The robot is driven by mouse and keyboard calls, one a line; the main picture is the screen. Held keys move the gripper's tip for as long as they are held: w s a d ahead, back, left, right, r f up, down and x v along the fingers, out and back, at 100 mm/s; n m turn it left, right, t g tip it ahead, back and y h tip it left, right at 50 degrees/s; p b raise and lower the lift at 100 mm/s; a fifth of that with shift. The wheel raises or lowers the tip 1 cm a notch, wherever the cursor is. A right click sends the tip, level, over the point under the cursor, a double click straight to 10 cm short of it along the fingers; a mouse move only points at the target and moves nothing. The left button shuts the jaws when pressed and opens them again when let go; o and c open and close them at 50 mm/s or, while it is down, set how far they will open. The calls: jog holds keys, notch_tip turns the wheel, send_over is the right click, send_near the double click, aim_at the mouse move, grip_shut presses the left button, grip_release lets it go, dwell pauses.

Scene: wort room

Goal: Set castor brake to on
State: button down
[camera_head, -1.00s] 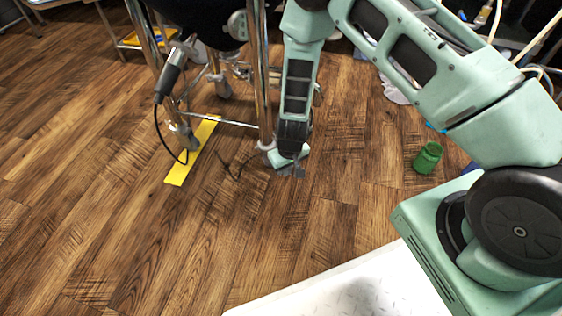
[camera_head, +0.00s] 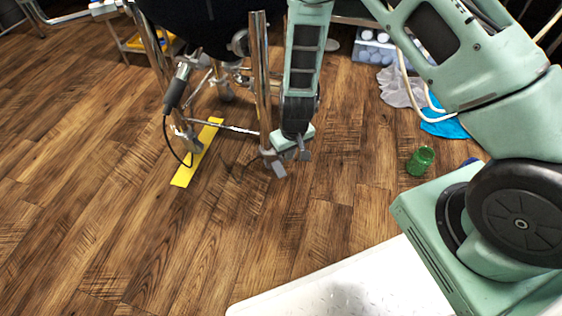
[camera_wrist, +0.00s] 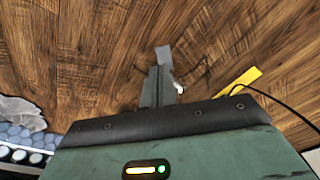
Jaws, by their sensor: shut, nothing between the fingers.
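The castor (camera_head: 268,153) is at the foot of the cart's front right metal leg. A small grey tab, apparently its brake pedal (camera_head: 278,168), juts toward me and tilts down. In the wrist view a light grey tab, apparently the same pedal (camera_wrist: 163,55), shows just beyond the fingertips. My gripper (camera_head: 304,154) is shut and empty, pointing down just right of the castor; the fingers (camera_wrist: 158,88) also show in the wrist view. I cannot tell whether they touch the pedal. My gripper's body hides part of the castor.
The cart's legs and crossbar (camera_head: 225,127) stand left of my gripper. A yellow floor strip (camera_head: 198,152) and a hanging cable lie further left. A green jar (camera_head: 420,161), a blue cloth (camera_head: 443,124) and a grey cloth (camera_head: 400,88) are at right. The front floor is clear.

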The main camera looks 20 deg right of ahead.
jog(key=r, duration=0.1)
jog(key=r+p, duration=0.1)
jog(key=r, duration=0.2)
jog(key=shift+s+r+p, duration=0.25)
jog(key=shift+r+p, duration=0.1)
jog(key=shift+r, duration=0.05)
